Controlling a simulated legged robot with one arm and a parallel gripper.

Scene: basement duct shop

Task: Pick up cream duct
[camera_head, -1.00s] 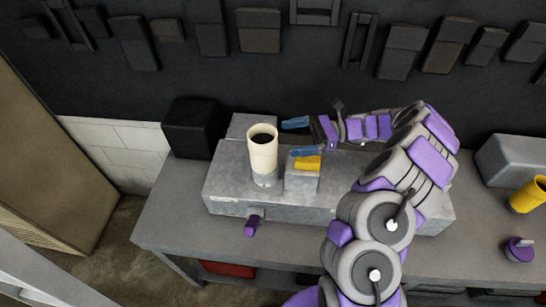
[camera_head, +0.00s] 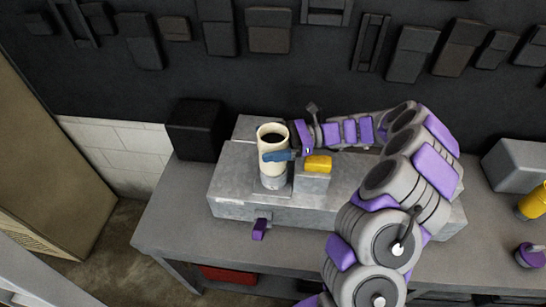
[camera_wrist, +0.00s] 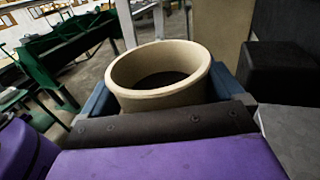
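The cream duct (camera_head: 272,144) is an upright open-topped cylinder standing on a grey metal block in the head view. In the wrist view the duct (camera_wrist: 160,98) fills the middle, its round rim tilted towards me.
The long grey block (camera_head: 233,187) lies on the workbench (camera_head: 165,215). A small grey block with a yellow piece (camera_head: 318,163) on top stands just right of the duct. A black box (camera_head: 194,128) is behind to the left. Tools hang on the dark back wall.

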